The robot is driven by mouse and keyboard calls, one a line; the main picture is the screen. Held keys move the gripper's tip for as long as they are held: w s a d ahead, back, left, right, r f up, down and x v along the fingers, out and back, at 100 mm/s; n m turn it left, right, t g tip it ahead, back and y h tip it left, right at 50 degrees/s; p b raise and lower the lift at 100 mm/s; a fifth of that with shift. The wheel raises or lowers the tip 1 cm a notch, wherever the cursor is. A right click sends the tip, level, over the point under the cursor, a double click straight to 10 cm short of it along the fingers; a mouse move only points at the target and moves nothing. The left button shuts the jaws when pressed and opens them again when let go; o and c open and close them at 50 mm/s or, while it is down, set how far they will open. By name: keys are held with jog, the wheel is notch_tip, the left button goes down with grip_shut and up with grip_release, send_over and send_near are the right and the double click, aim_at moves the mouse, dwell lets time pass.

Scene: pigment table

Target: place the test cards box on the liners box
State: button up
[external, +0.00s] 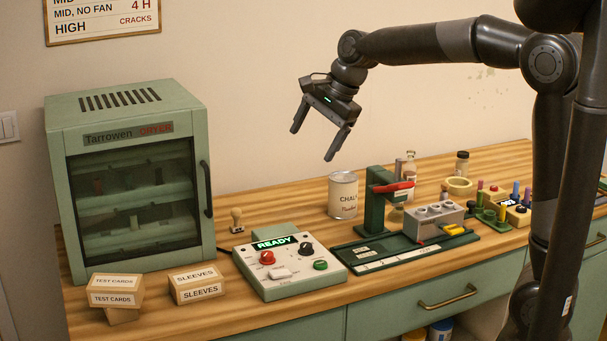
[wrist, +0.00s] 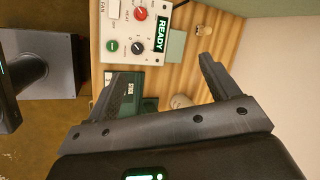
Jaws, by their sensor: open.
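The test cards box (external: 112,299), light wood with labels on its top and front, is at the front left of the table in the external view. It seems to rest on another wooden block or box (external: 122,316), mostly hidden under it and with no readable label. I cannot tell whether that is the liners box; no liners label shows. My gripper (external: 312,145) is open and empty, high above the table, well to the right of the test cards box. In the wrist view my open gripper (wrist: 166,66) shows no box between its fingers.
A sleeves box (external: 199,290) stands just right of the test cards box. The dryer (external: 60,200) is behind them. A control panel (external: 290,283), a chalk can (external: 343,196) and a green press (external: 374,215) stand to the right. The air around my gripper is clear.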

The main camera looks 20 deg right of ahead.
jog(key=s+d+n+t+h, duration=0.1)
jog(key=s+d+n, duration=0.5)
jog(key=s+d, duration=0.6)
jog(key=s+d+f+n+h, duration=0.1)
jog(key=s+d+f+n, duration=0.2)
jog(key=s+d, duration=0.2)
jog(key=s+d+f+n+t+h, duration=0.1)
jog(key=s+d+f+n, duration=0.2)
jog(key=s, duration=0.4)
jog(key=d+f, duration=0.1)
jog(key=d, duration=0.1)
jog(key=shift+d+n+h, duration=0.4)
jog(key=shift+o, duration=0.2)
jog(key=shift+r, duration=0.1)
